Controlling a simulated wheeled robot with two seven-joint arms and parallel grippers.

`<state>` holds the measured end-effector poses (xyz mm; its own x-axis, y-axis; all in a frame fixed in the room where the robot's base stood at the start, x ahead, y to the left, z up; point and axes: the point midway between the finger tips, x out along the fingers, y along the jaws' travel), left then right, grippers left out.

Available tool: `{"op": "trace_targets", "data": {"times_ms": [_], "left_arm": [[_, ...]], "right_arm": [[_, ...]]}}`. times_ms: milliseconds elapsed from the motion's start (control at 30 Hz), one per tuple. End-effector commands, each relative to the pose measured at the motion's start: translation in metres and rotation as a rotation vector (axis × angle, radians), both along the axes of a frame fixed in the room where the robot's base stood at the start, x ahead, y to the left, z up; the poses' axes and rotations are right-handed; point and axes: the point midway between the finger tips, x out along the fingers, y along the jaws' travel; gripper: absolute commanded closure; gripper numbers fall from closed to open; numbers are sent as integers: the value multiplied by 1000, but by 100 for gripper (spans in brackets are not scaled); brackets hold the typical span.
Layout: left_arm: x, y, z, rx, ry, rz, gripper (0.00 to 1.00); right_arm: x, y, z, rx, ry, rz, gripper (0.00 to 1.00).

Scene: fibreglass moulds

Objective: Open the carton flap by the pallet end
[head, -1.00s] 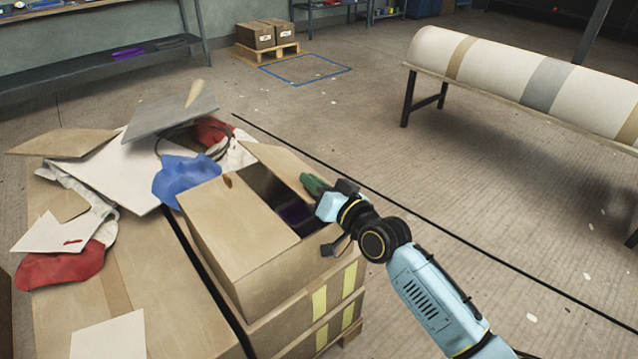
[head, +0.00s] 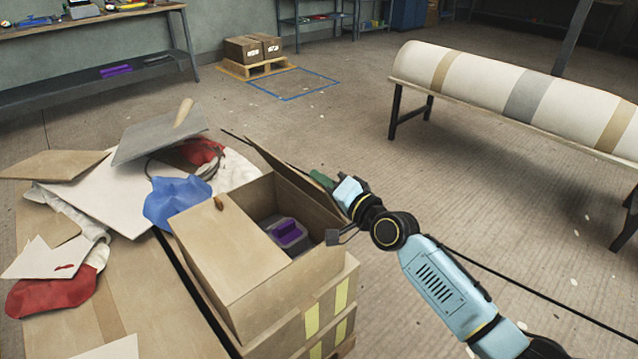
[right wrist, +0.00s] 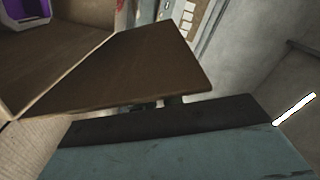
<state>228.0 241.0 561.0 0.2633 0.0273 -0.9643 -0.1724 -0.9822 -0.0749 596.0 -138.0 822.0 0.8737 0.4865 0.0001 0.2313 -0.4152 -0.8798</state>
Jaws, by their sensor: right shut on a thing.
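The open-topped carton (head: 305,268) stands at the pallet end of the cardboard-covered stack. Its far-right flap (head: 283,160) is raised and tilted up; the near-left flap (head: 228,258) lies flat over part of the opening. A purple-and-grey item (head: 287,234) shows inside. My right gripper (head: 325,182) is shut at the outer end of the raised flap, its fingertips partly hidden. In the right wrist view the flap (right wrist: 150,72) spans the middle, close to the gripper, and the purple item (right wrist: 25,20) shows at top left. My left gripper is out of view.
A blue cloth (head: 175,202), loose boards and red-and-white cloths lie on the stack left of the carton. A large roll (head: 560,95) rests on a bench at the right. Boxes on a small pallet (head: 252,66) stand far behind.

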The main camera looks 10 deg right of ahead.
Motion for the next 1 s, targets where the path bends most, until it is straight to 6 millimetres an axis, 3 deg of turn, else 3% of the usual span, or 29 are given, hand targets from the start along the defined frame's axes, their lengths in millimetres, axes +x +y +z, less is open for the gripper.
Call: {"op": "trace_targets", "data": {"times_ms": [400, 433, 600, 1000], "left_arm": [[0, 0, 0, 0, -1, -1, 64], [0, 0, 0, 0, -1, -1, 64], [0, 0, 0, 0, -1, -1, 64], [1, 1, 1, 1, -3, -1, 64]], "right_arm": [[1, -1, 1, 7, 2, 0, 100], [1, -1, 1, 6, 2, 0, 90], [1, -1, 1, 6, 2, 0, 69], [-8, -5, 0, 5, 4, 0, 69]]}}
